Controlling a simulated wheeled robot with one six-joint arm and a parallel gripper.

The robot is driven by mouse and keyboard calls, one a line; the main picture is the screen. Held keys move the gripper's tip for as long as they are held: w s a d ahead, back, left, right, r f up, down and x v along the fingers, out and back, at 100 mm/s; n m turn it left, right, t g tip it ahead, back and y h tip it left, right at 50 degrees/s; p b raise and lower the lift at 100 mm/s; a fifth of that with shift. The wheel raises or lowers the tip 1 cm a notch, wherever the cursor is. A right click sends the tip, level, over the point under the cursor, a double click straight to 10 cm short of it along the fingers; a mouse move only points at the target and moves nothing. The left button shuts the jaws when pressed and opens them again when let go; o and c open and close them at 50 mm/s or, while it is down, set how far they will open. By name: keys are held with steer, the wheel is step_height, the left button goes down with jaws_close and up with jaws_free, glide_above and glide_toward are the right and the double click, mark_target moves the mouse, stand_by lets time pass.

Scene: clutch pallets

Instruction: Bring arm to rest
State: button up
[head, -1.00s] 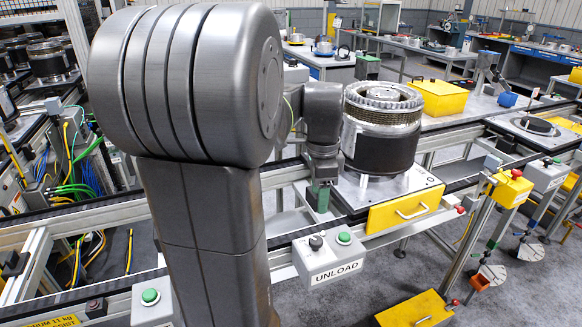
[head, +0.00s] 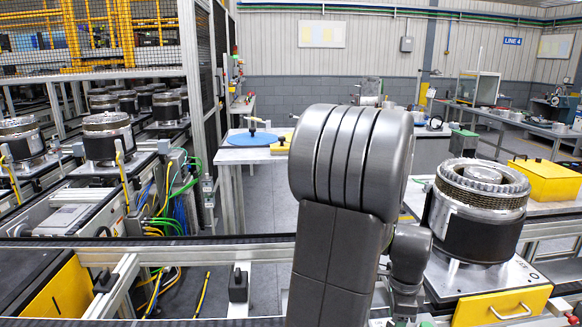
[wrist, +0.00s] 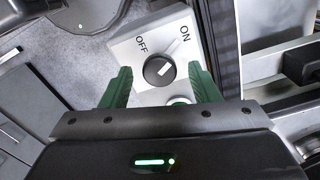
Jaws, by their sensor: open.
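My arm stands large in the middle of the head view, with its wrist bent down on the right side. In the wrist view my gripper (wrist: 165,88) shows two green fingers, spread apart with nothing between them. Beyond the fingertips is a black rotary knob (wrist: 159,71) on a white switch box (wrist: 150,45) marked OFF and ON. The knob's white mark points toward the ON side. A gap to the knob cannot be judged exactly.
A clutch unit (head: 476,212) stands on a pallet close to the right of my arm. A yellow drawer (head: 500,306) sits below it. A conveyor rail (head: 150,243) runs across the front. More clutches (head: 107,138) stand at left. A yellow box (head: 545,180) is at right.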

steer(key=shift+f, duration=0.3)
steer(key=shift+r, duration=0.1)
step_height(320, 180, up, 14)
step_height(320, 180, down, 14)
steer(key=shift+r, duration=0.1)
steer(key=shift+f, duration=0.2)
steer(key=n, duration=0.5)
steer(key=shift+r+n, duration=0.1)
steer(key=shift+n, duration=0.3)
steer(key=n+p, duration=0.1)
steer(key=n, duration=0.5)
step_height(320, 180, up, 11)
